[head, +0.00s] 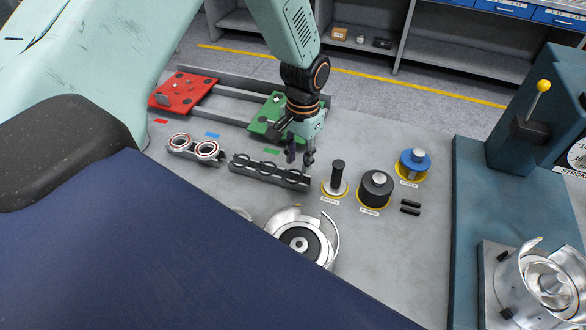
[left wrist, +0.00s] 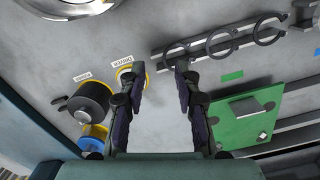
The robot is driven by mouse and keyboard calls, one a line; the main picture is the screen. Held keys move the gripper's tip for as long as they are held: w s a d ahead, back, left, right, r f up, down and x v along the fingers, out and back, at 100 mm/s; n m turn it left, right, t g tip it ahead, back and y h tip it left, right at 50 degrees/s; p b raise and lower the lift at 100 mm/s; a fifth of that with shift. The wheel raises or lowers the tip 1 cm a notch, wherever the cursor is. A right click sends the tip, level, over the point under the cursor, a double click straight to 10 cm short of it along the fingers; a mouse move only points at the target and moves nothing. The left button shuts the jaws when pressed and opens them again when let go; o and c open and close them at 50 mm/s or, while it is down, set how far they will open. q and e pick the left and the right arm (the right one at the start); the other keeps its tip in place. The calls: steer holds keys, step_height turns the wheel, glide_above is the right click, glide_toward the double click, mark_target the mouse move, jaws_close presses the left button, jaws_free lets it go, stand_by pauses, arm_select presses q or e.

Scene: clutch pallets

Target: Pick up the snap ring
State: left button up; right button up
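Several dark snap rings stand in a row on a narrow dark rack (head: 290,181) in the middle of the table. One snap ring (head: 270,168) near the rack's right half shows in the head view. The left wrist view shows the snap rings (left wrist: 221,43) at upper right, on the rack (left wrist: 205,40). My left gripper (head: 300,160) is above the table by the rack's right end. In the left wrist view its two fingers (left wrist: 161,76) are apart with bare table between them, and no ring is between them. My right gripper is in neither view.
A black post (head: 338,177), a black cylinder (head: 375,188) and a blue-topped piece (head: 412,163) stand right of the rack. A silver drum (head: 300,243) is in front. Red (head: 182,93) and green plates (head: 266,120) lie behind. A press (head: 540,130) stands at right.

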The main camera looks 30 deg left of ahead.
mark_target(301, 180)
arm_select(q)
steer(key=shift+t, duration=0.4)
steer(key=f, duration=0.2)
steer(key=w+f, duration=0.1)
steer(key=f, duration=0.1)
steer(key=f+p, duration=0.1)
steer(key=f, duration=0.1)
steer(key=shift+w+a+f, duration=0.25)
steer(key=shift+w+f, duration=0.05)
steer(key=shift+f, duration=0.65)
steer(key=shift+f, duration=0.1)
jaws_close()
